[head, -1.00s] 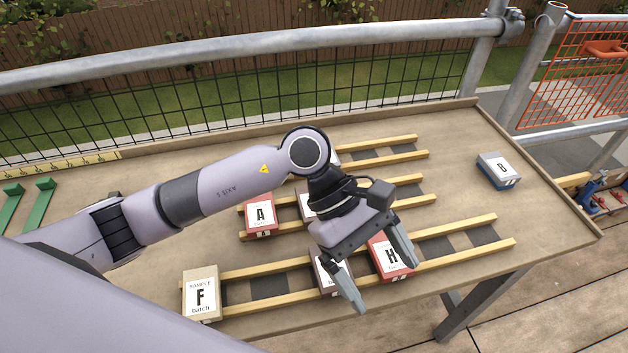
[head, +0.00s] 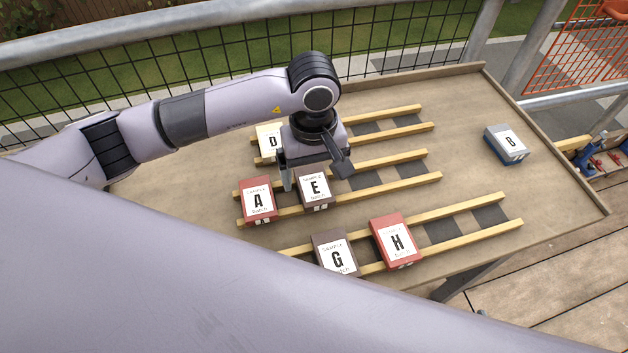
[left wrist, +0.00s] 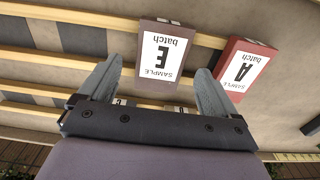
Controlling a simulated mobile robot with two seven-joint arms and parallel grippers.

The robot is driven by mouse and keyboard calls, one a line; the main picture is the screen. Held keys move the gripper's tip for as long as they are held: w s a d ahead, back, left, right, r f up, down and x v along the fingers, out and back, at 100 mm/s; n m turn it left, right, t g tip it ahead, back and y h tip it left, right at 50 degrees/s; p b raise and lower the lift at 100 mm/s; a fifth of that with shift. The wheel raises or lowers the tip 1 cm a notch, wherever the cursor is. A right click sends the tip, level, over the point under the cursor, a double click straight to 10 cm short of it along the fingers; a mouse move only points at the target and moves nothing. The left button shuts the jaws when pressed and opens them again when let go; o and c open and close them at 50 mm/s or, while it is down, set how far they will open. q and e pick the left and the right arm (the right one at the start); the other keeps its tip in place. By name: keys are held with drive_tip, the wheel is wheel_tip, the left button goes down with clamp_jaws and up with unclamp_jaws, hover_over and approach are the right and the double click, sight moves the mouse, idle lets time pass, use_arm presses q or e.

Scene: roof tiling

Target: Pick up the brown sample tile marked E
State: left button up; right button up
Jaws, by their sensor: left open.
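The brown sample tile E (head: 315,189) lies on the middle pair of wooden rails, just right of the red tile A (head: 258,201). My left gripper (head: 317,180) is open above the rails, its two fingers apart around the far side of tile E in the head view. In the left wrist view, tile E (left wrist: 160,52) shows upside down beyond and between the fingertips, with a gap to each. Tile A (left wrist: 243,70) shows there at the right, past the right finger. Whether a finger touches tile E is not clear. My right gripper is not in view.
Brown tile G (head: 336,256) and red tile H (head: 395,241) lie on the front rails. Tile D (head: 269,141) is on the back rails, partly behind my arm. Blue tile B (head: 507,144) lies alone at the right. The table (head: 470,110) is bare around it.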

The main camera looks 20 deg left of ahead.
use_arm(q)
drive_tip(key=shift+f, duration=0.95)
drive_tip(key=shift+c, duration=0.3)
drive_tip(key=c, duration=1.2)
drive_tip(key=shift+r, duration=0.1)
